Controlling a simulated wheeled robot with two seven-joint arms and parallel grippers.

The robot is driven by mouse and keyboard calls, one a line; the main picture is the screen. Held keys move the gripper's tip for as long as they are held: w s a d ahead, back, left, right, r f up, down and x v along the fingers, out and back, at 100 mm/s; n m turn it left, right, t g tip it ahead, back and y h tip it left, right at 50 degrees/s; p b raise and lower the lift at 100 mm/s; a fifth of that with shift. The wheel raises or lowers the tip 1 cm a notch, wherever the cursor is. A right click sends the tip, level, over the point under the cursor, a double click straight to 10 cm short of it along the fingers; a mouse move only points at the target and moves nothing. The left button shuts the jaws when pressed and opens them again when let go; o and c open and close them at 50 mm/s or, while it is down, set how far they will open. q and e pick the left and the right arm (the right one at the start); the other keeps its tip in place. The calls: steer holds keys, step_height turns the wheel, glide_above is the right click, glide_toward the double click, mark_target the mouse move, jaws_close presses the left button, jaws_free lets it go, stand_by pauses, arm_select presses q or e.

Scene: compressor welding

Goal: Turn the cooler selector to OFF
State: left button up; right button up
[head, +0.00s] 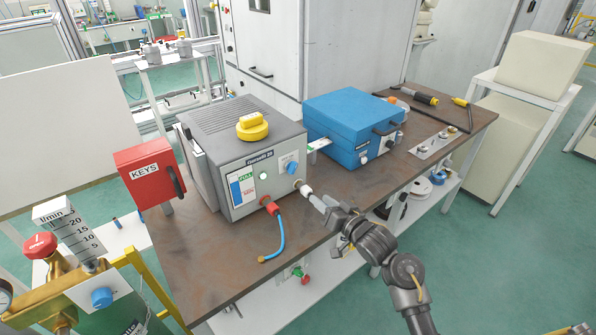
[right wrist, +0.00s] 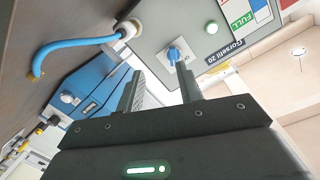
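The grey Gorsefit 20 unit (head: 245,150) stands on the brown bench. Its front has a blue selector knob (head: 291,167) on a white plate, right of a green lamp (head: 263,176). My right gripper (head: 320,203) is in front of the unit's lower right, below and right of the knob. In the right wrist view, its two fingers (right wrist: 161,75) are apart with nothing between them. The blue knob (right wrist: 174,54) shows beyond the fingertips, nearer the right finger, and contact is not visible. The knob's exact setting is too small to read. My left gripper is not in view.
A red-collared blue hose (head: 279,235) hangs from the unit's front. A pale fitting (right wrist: 128,28) with a blue hose is close to the knob. A blue case (head: 352,125) stands right of the unit, and a red KEYS box (head: 146,172) left.

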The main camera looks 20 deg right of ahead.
mark_target(295, 170)
steer(key=shift+t+y, duration=0.4)
steer(key=shift+y, duration=0.3)
steer(key=r+x, duration=0.1)
steer(key=x, duration=0.3)
steer(key=p+x, duration=0.1)
steer(key=x, duration=0.3)
steer(key=r+x, duration=0.1)
steer(key=x, duration=0.3)
steer(key=shift+w+r+p, duration=0.35)
steer(key=shift+p, duration=0.05)
steer(key=shift+d, duration=0.1)
jaws_close()
